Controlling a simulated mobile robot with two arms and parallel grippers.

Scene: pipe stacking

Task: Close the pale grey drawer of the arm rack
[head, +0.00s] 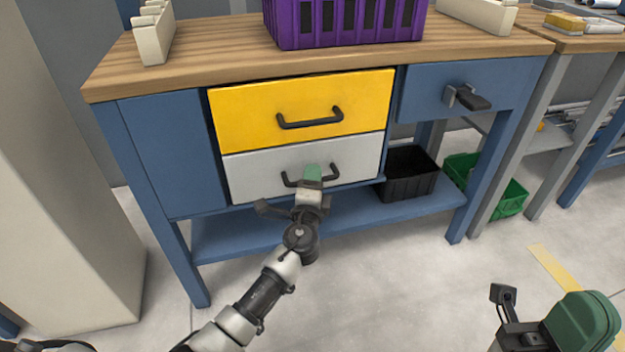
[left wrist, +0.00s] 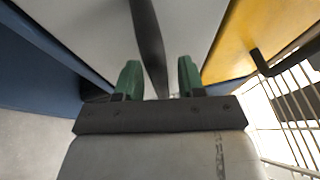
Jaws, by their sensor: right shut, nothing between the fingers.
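The pale grey drawer (head: 255,175) is the lower of two drawers under the workbench top. Its front looks about level with the yellow drawer above; a small gap would be hard to tell. My left gripper (head: 313,173) is at its dark handle (head: 288,181). In the left wrist view, the green fingers of my left gripper (left wrist: 160,78) stand apart, with the dark handle (left wrist: 148,35) between them and pale grey drawer front (left wrist: 80,30) beyond. My right gripper (head: 582,322) is shut and empty at the bottom right, away from the bench, partly cut off.
The yellow drawer (head: 245,110) is directly above, with its own dark handle (head: 310,120). A black bin (head: 407,180) and a green crate (head: 500,190) sit to the right below. A purple crate (head: 345,22) stands on the bench top (head: 215,50). The floor in front is clear.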

